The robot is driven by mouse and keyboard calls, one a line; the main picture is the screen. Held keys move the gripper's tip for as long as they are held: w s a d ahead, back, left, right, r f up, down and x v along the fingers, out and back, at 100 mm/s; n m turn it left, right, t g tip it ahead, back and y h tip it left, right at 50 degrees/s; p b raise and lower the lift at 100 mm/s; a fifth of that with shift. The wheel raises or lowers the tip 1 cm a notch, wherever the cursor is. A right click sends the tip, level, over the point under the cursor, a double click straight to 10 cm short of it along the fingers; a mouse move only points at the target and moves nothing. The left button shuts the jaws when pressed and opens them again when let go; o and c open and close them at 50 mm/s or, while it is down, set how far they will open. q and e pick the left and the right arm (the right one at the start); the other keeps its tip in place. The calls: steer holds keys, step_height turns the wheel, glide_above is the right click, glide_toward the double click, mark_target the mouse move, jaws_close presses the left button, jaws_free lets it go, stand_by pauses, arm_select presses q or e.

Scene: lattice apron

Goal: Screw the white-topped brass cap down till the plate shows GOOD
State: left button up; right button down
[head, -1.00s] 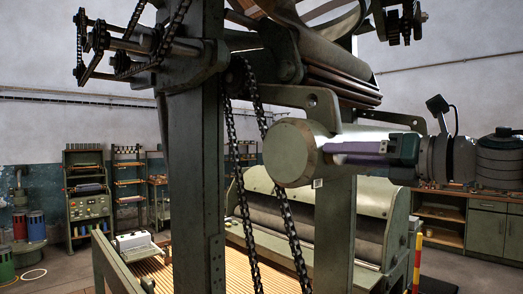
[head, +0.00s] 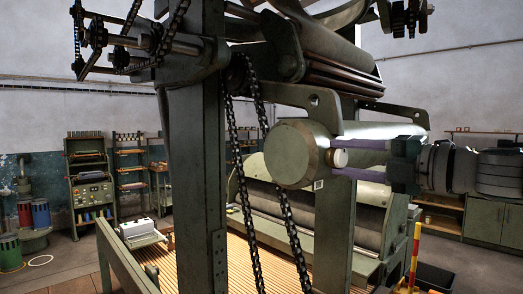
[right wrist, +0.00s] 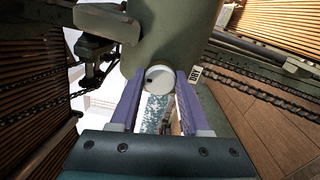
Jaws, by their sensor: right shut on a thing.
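The brass cap (head: 340,158) sits on the right side of a green drum-shaped housing (head: 292,154). In the right wrist view its round white top (right wrist: 160,79) faces me, with a small dark spot near its left edge. My right gripper (head: 341,158) is shut on the cap, one purple finger above it and one below in the head view. In the right wrist view the fingers stand on either side of the white top. My left gripper is not in view.
A green upright post (head: 190,180) and hanging chains (head: 285,220) stand left of the housing. A bracket (head: 395,112) and rollers lie close above my right gripper. A large roller machine (head: 260,190) stands behind. Shelves (head: 90,180) line the back wall.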

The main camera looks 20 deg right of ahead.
steer(key=m+p, duration=0.2)
steer(key=m, duration=0.3)
steer(key=shift+m, duration=0.3)
stand_by(0.4)
steer(key=shift+c, duration=1.9)
jaws_free()
steer(key=b+v, duration=0.5)
steer(key=v, duration=0.4)
steer(key=shift+s, duration=0.4)
